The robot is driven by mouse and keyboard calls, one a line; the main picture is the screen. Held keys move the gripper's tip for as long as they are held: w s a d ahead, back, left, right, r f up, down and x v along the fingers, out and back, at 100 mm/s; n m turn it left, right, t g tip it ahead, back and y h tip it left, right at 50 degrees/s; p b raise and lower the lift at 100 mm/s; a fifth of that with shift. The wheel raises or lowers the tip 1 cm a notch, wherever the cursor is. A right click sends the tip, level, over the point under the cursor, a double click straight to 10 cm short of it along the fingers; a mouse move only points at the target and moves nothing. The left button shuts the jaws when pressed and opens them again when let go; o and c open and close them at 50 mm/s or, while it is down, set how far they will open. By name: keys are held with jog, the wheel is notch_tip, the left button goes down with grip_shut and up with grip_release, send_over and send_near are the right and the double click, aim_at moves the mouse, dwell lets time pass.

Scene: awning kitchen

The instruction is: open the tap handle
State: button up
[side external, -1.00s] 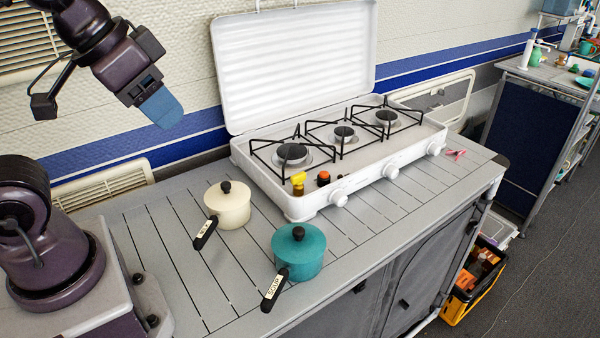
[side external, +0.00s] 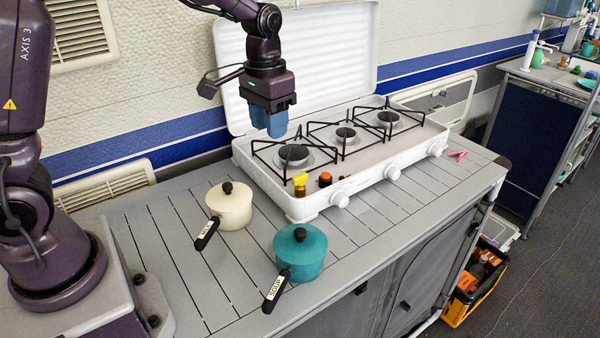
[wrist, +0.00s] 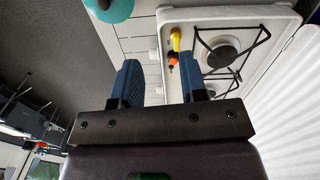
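The tap has a yellow handle (side external: 299,179) on a small brass-brown body, at the front left corner of the white stove (side external: 360,180). In the wrist view the yellow handle (wrist: 176,39) shows at the top centre, beyond my fingers. My gripper (side external: 269,130) hangs with its blue fingers pointing down, above the left burner and behind and above the tap. In the wrist view my gripper (wrist: 160,62) is open, its two fingers apart with nothing between them. It is not touching the tap.
An orange-red knob (side external: 324,178) sits just right of the tap. Black pot supports (side external: 293,152) and the raised lid (side external: 340,50) are near my gripper. A cream pot (side external: 232,205) and a teal pot (side external: 301,258) stand on the slatted counter. A pink item (side external: 457,155) lies at the right.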

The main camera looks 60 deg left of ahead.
send_over(300, 175)
jog(key=s, duration=0.2)
notch_tip(300, 175, down, 5)
jog(key=w+m, duration=0.1)
jog(key=w, duration=0.1)
notch_tip(300, 175, down, 12)
jog(key=shift+r, duration=0.25)
grip_shut()
